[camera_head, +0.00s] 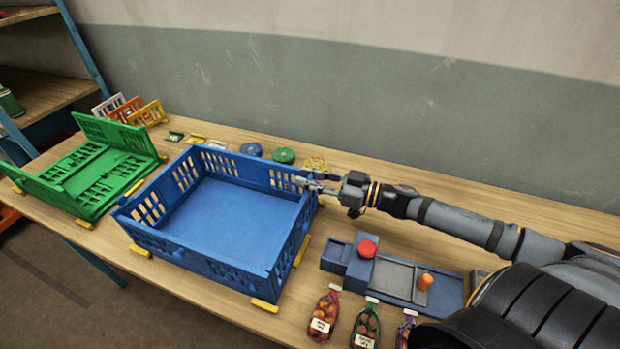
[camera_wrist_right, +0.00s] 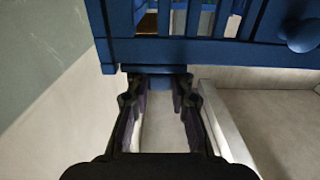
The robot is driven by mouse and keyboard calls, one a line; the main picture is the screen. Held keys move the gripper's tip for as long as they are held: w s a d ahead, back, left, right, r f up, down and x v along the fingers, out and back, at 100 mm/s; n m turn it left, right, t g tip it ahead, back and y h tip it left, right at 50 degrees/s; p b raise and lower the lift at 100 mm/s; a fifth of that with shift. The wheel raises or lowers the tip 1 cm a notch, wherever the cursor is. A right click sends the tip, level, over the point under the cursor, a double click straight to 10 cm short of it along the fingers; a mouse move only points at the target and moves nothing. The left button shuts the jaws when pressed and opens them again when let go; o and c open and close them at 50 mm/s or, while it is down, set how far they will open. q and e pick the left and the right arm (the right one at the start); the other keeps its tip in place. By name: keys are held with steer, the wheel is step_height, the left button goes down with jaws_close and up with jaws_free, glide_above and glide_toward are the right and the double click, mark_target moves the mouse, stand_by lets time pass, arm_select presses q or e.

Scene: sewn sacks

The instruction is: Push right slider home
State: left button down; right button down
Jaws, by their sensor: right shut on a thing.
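The blue crate (camera_head: 240,272) stands open and empty on the table, with slotted walls upright. My right gripper (camera_head: 303,182) is at the crate's back right corner, by the top of its wall. In the right wrist view the crate wall (camera_wrist_right: 215,52) spans the top, and my right gripper (camera_wrist_right: 159,88) has its two fingers on either side of a small blue tab (camera_wrist_right: 158,70) just below it. This tab may be the right slider; its fit is hidden by the fingers. A round blue knob (camera_wrist_right: 302,34) shows at the right. My left gripper is not in view.
A green crate (camera_head: 62,204) with some walls folded down lies to the left. A blue-grey fixture with a red knob (camera_head: 367,249) and netted bags (camera_head: 323,318) lie in front right. Round lids (camera_head: 284,155) lie behind the blue crate, near the wall.

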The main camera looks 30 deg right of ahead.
stand_by(0.3)
steer(key=shift+w+d+f+b, duration=0.2)
steer(key=shift+w+d+b, duration=0.05)
steer(key=shift+b, duration=0.2)
steer(key=shift+w+d+b, duration=0.35)
steer(key=shift+b, duration=0.05)
steer(key=shift+w+d+r, duration=0.1)
steer(key=shift+d+r, duration=0.05)
steer(key=c, duration=1.2)
jaws_free()
steer(key=shift+o, duration=0.2)
